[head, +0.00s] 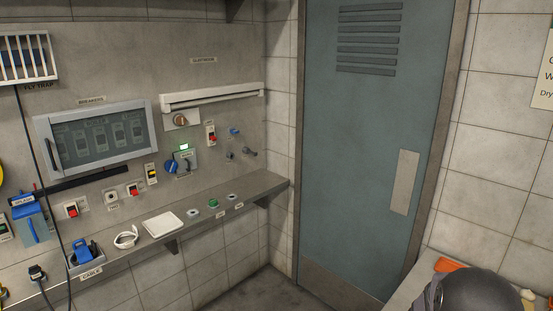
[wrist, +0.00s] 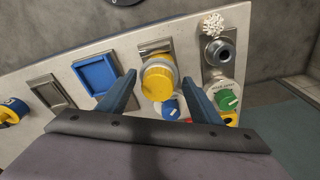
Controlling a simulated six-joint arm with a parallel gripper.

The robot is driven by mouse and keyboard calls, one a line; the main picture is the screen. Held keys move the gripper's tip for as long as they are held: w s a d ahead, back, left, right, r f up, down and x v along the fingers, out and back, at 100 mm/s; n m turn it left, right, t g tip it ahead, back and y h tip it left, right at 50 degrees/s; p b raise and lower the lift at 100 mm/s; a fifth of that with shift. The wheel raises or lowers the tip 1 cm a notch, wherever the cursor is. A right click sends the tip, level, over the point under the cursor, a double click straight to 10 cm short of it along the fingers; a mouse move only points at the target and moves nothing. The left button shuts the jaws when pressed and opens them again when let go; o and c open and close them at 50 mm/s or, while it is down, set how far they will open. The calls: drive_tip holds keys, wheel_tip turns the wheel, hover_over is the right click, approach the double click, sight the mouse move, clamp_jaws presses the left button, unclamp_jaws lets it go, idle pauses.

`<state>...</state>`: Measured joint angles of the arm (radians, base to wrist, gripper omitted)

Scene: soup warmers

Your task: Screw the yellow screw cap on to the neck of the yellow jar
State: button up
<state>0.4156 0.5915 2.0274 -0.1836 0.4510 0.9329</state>
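In the wrist view a round yellow thing (wrist: 158,82) with a ridged rim stands on a pale panel, in front of a grey metal plate. It looks like the yellow jar or its cap; I cannot tell whether one or both are there. My gripper (wrist: 159,77) is open, with one finger to the left of the yellow thing and one to the right. A gap shows on both sides, and how deep the fingers reach is unclear. The head view shows neither my fingers nor a clear yellow jar or cap.
On the pale panel are a blue square frame (wrist: 97,75), a grey frame (wrist: 49,93), a grey round fitting (wrist: 219,52), a green knob (wrist: 228,98) and a blue round part (wrist: 170,110) close below the yellow thing. The head view shows a wall shelf (head: 262,188) and a door (head: 365,140).

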drive_tip(key=shift+a+r+p, duration=0.15)
drive_tip(key=shift+r+p, duration=3.35)
drive_tip(key=shift+r, duration=1.25)
drive_tip(key=shift+s+a+n, duration=0.3)
drive_tip(key=shift+s+n, duration=0.1)
drive_tip(key=shift+s, duration=0.05)
drive_tip(key=s+a+n+g+y+b, duration=0.1)
drive_tip(key=s+a+n+b, duration=0.7)
drive_tip(key=s+a+n, duration=0.6)
drive_tip(key=w+a+f+m+b, duration=0.1)
drive_tip(key=a+f+b, duration=0.2)
drive_tip(key=f+b, duration=3.8)
drive_tip(key=shift+w+t, duration=0.15)
drive_tip(key=shift+t, duration=0.15)
drive_tip(key=shift+r, duration=0.2)
